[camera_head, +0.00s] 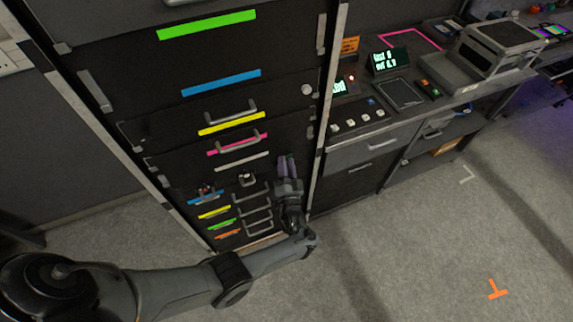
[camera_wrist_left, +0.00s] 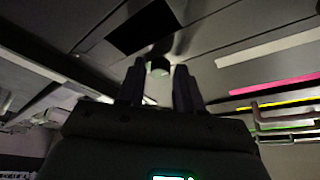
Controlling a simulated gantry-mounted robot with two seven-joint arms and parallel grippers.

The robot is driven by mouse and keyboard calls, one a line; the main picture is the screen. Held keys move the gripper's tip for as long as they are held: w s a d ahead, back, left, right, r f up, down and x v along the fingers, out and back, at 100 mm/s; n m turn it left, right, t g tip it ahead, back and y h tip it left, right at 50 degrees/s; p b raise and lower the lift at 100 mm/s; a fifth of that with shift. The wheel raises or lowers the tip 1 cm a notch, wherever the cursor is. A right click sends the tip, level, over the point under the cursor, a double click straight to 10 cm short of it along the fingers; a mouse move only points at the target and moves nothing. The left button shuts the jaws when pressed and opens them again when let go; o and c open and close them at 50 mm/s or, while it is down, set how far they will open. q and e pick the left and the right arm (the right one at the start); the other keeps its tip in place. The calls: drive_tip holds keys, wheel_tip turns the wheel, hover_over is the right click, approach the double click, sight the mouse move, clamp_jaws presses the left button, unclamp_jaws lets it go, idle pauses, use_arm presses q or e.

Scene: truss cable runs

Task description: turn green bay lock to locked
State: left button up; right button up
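My left gripper (camera_head: 287,167) is at the right side of the dark cabinet front, with its fingers pointing up along it. In the left wrist view, the two fingers (camera_wrist_left: 158,88) stand apart, open. A small round knob (camera_wrist_left: 158,66) with a pale greenish tint shows beyond and between the fingertips, apart from them. I cannot tell whether it is the green bay lock. In the head view, a pale round knob (camera_head: 306,89) sits on the cabinet above the gripper. A green strip (camera_head: 206,24) marks the top panel, and a smaller green strip (camera_head: 222,224) is lower left.
Blue (camera_head: 220,82), yellow (camera_head: 232,123) and pink (camera_head: 237,144) strips and several bar handles (camera_head: 258,215) lie left of the gripper. A workbench with a drawer (camera_head: 374,146) stands to the right.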

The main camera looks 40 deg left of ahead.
use_arm(q)
clamp_jaws()
drive_tip(key=m+g+h+p, duration=0.1)
drive_tip(key=m+p, duration=0.3)
drive_tip(key=m, duration=0.1)
drive_tip(key=m+g+h+p, duration=0.1)
drive_tip(key=m+h+p, duration=0.1)
drive_tip(key=m+p, duration=0.3)
drive_tip(key=m+g+h+p, duration=0.1)
drive_tip(key=m+g+p, duration=0.1)
drive_tip(key=m+p, duration=0.3)
drive_tip(key=shift+r+m+h, duration=0.25)
drive_tip(key=shift+m+h, duration=0.05)
drive_tip(key=shift+m, duration=0.7)
drive_tip(key=shift+f, duration=0.1)
drive_tip(key=shift+o, duration=1.4)
unclamp_jaws()
